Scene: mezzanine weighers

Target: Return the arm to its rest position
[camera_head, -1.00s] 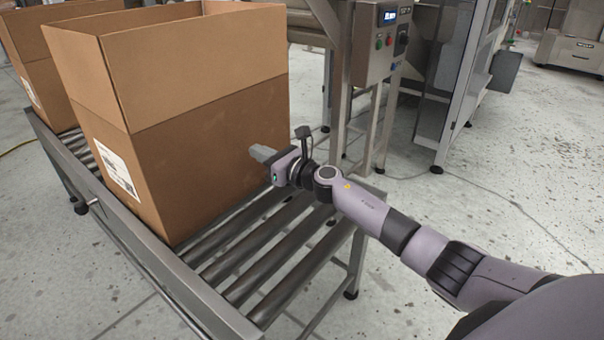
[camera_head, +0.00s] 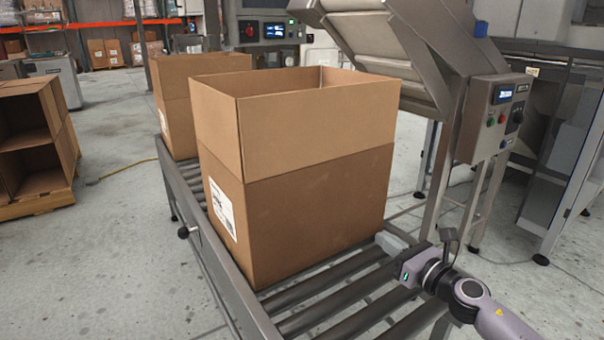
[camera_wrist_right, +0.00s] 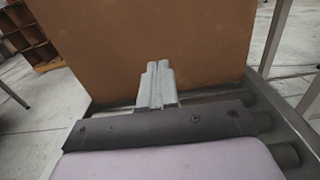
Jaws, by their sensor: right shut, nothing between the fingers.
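My right gripper (camera_head: 390,243) is at the lower right of the head view, over the roller conveyor and close to the near right corner of a large open cardboard box (camera_head: 310,210). Its fingers are together and empty. In the right wrist view the closed fingers (camera_wrist_right: 157,84) point at the box's brown wall (camera_wrist_right: 150,45). I cannot tell whether they touch it. My left gripper is not in view.
The roller conveyor (camera_head: 345,292) runs under the box, with a second box (camera_head: 180,110) behind it. A steel machine with a control panel (camera_head: 500,110) stands at the right. Stacked cartons (camera_head: 35,140) stand at the left.

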